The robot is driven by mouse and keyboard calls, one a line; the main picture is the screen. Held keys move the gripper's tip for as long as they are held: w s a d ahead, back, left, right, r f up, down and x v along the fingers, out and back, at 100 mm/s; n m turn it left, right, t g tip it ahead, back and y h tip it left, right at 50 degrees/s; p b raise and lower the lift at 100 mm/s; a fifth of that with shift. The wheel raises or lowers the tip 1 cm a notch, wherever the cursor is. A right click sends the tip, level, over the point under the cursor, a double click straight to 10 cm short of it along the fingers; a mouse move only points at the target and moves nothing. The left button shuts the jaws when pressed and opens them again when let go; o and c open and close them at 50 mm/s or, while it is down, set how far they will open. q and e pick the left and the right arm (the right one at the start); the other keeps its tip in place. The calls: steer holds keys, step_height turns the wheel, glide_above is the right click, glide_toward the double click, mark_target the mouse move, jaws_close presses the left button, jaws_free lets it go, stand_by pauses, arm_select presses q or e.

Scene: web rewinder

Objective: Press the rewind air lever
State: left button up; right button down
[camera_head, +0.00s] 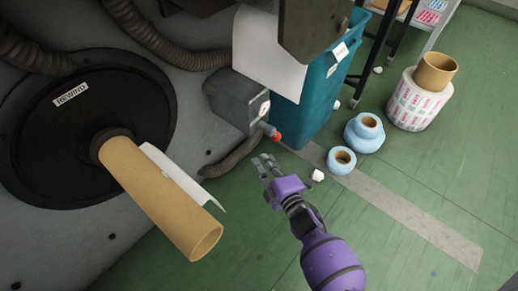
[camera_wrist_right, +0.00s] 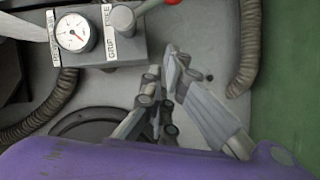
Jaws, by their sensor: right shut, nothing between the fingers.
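The rewind air lever (camera_head: 270,131) has a red tip and sticks out from a grey box (camera_head: 232,100) on the machine face. In the right wrist view the lever (camera_wrist_right: 146,6) is at the top, partly cut off, beside labels reading GRIP and FREE. My right gripper (camera_head: 265,163) is shut and empty, a little below the red tip in the head view and apart from it. In the right wrist view its fingers (camera_wrist_right: 163,75) point up towards the box. My left gripper is in neither view.
A round gauge (camera_wrist_right: 75,33) sits on the box. A cardboard core (camera_head: 160,195) juts from the black disc labelled REWIND (camera_head: 45,130). A teal bin (camera_head: 315,90) stands behind the lever. Blue rolls (camera_head: 363,134) and a printed roll (camera_head: 415,103) stand on the green floor, which is clear at lower right.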

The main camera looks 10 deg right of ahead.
steer(key=p+v, duration=0.1)
steer(key=v, duration=0.3)
steer(key=shift+f, duration=0.1)
steer(key=shift+s, duration=0.1)
stand_by(0.4)
